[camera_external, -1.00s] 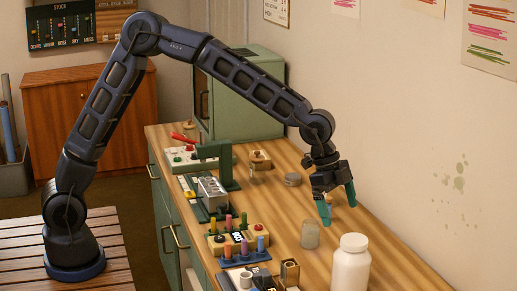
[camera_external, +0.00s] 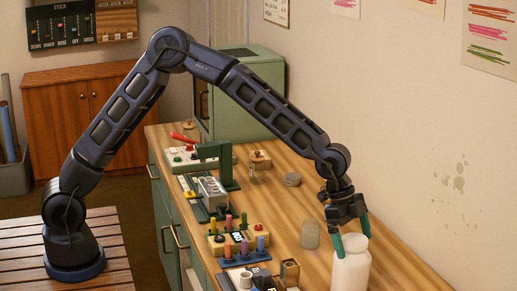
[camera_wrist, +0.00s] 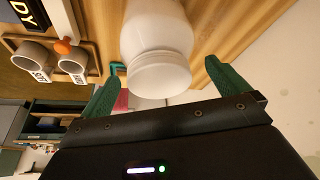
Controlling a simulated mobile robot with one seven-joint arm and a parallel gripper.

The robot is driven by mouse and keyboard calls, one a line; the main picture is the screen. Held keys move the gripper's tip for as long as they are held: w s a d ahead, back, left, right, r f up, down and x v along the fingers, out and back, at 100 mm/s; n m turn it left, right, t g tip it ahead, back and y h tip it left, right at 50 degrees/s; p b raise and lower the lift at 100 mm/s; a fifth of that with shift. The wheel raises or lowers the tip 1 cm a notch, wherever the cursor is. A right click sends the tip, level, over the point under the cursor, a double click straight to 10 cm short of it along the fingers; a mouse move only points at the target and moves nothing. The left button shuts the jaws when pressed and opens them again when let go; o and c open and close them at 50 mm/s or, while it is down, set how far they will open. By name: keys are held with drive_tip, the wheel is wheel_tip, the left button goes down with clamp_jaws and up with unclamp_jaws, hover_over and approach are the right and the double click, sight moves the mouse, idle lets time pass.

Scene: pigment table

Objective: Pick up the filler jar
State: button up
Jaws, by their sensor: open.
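A large white jar (camera_external: 350,272) with a white lid stands upright at the near end of the wooden table; I take it as the filler jar, though no label shows. My gripper (camera_external: 352,238) is above it, pointing down, with its green fingers open on either side of the lid. In the wrist view the jar (camera_wrist: 157,30) lies between the two fingertips of my gripper (camera_wrist: 162,66), with a gap visible on each side. The fingers hide part of the lid in the outside view.
A small, clear glass jar (camera_external: 310,235) stands just left of the white jar. The wall (camera_external: 440,150) is on the right. The table behind the glass jar is mostly clear.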

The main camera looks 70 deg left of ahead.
sight(356, 251)
drive_tip(key=x, duration=0.4)
drive_tip(key=shift+s+f, duration=0.1)
drive_tip(key=shift+f, duration=0.05)
drive_tip(key=shift+a, duration=0.1)
drive_tip(key=c, duration=1.6)
drive_tip(key=shift+c, duration=0.7)
drive_tip(key=shift+r, duration=0.25)
